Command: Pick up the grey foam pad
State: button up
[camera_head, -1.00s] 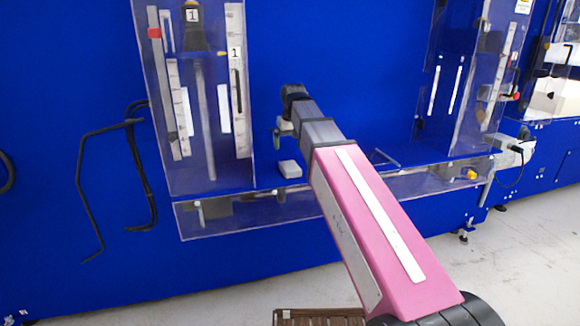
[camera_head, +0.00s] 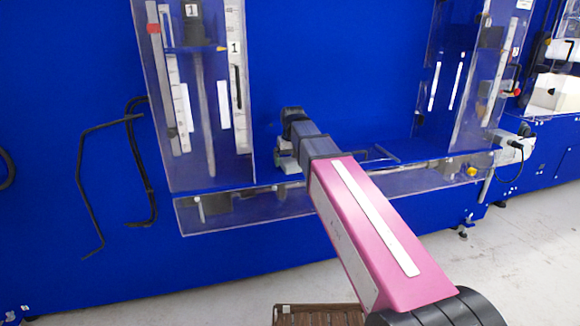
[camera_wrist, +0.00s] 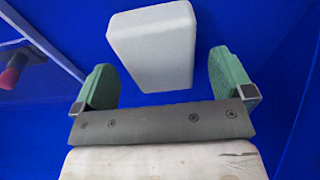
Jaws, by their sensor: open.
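The grey foam pad (camera_wrist: 152,45) is a pale block on the blue surface in the wrist view. It lies ahead of my gripper (camera_wrist: 162,66), whose two green fingers stand apart. The pad's near end reaches into the space between the fingers, with blue showing on both sides of it, so it is not gripped. In the head view my gripper (camera_head: 285,152) is at the end of the pink arm, low by the blue ledge. It hides most of the pad there.
A clear-walled test rig (camera_head: 205,110) with rulers stands just left of my gripper. A low clear panel (camera_head: 255,208) runs along the ledge's front. Another clear rig (camera_head: 455,80) stands to the right. The blue wall between the rigs is bare.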

aim_at(290, 162)
jog(key=shift+w+f, duration=0.1)
jog(key=shift+f, duration=0.6)
jog(key=c, duration=1)
notch_tip(290, 162, up, 10)
jog(key=shift+r, duration=0.1)
